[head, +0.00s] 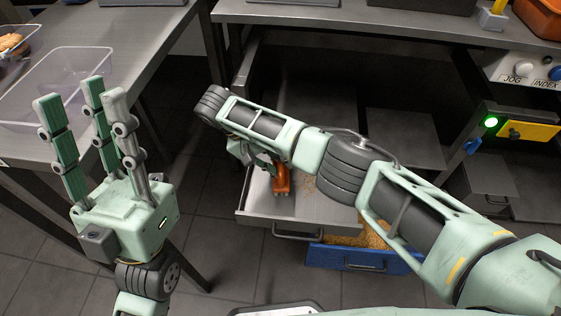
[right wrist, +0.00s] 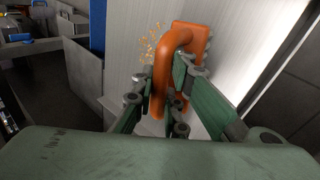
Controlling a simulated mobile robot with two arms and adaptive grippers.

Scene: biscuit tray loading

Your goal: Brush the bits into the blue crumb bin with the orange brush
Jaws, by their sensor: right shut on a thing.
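The orange brush (head: 281,182) is in the open metal drawer (head: 256,205), low at its left side. My right gripper (head: 258,160) reaches down into the drawer and is partly hidden by its own arm. In the right wrist view, its fingers (right wrist: 158,105) are shut on the handle of the orange brush (right wrist: 172,60). Loose bits (right wrist: 150,45) lie on the drawer floor beside the brush; a few also show in the head view (head: 309,184). The blue crumb bin (head: 335,258), holding crumbs, sits below the drawer front. My left gripper (head: 80,95) is open and empty, fingers up.
A clear plastic tub (head: 60,75) stands on the left metal table (head: 150,55). A control panel with a green light (head: 491,122) and a yellow plate (head: 528,131) is at the right. The drawer handle (head: 297,236) sticks out above the bin.

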